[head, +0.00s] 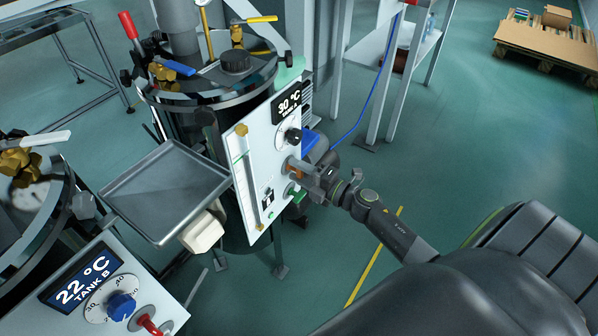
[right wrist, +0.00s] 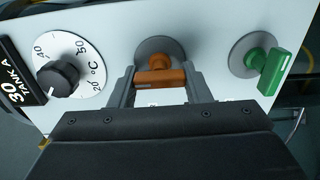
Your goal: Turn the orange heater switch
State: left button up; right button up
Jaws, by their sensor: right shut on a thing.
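The orange heater switch (head: 293,164) is on the white Tank A panel (head: 247,160), below the black dial. In the right wrist view the orange switch (right wrist: 160,78) shows as a bar handle in front of a round grey plate. My right gripper (head: 302,170) reaches the panel from the right. In the right wrist view my right gripper (right wrist: 158,82) has one finger at each end of the orange handle and is shut on it. The handle lies crosswise between the fingers. My left gripper is not in view.
A black dial (right wrist: 58,78) and a green switch (right wrist: 271,70) flank the orange one in the right wrist view. A metal tray (head: 165,190) juts out left of the panel. The Tank B panel (head: 120,290) has a blue knob and red switch. Floor beyond my right arm is open.

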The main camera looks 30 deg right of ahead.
jog(key=o, duration=1)
jog(key=shift+s+d+f, duration=0.1)
jog(key=shift+s+d, duration=0.1)
jog(key=shift+s, duration=0.25)
pick_arm(q)
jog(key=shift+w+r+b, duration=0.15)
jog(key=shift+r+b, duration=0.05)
jog(key=shift+b, duration=0.1)
pick_arm(e)
jog(key=v, duration=1.6)
jog(key=shift+s+d, duration=0.1)
jog(key=shift+s, duration=0.1)
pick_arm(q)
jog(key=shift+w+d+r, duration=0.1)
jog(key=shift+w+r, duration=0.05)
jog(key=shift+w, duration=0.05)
